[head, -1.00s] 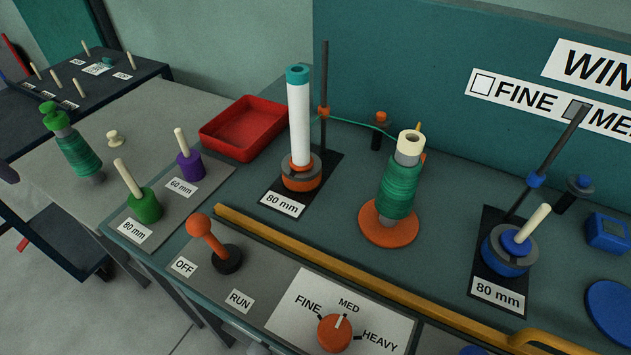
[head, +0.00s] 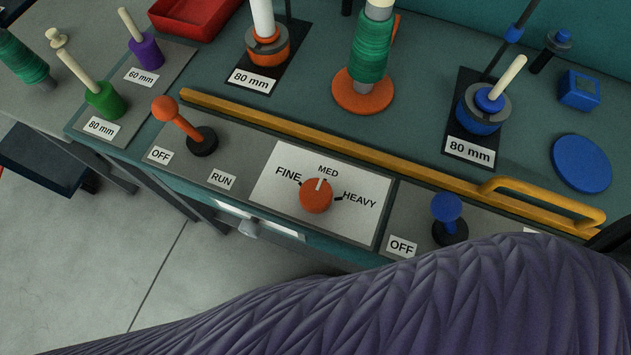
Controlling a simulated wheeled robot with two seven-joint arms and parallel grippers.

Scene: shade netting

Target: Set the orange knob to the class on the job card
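The orange knob (head: 316,196) sits on a white dial plate (head: 275,207) on the front control panel. The plate is marked FINE on the left, MED at the top and HEAVY on the right. The knob's pale pointer line points up, toward MED. The job card is out of view now. Neither of my grippers shows, and nothing visible touches the knob.
An orange lever (head: 181,122) by OFF and RUN stands left of the dial; a blue lever (head: 447,215) by OFF stands right. A yellow rail (head: 350,147) runs behind. Green thread (head: 369,62) stands beyond. A large purple quilted surface blocks the lower right.

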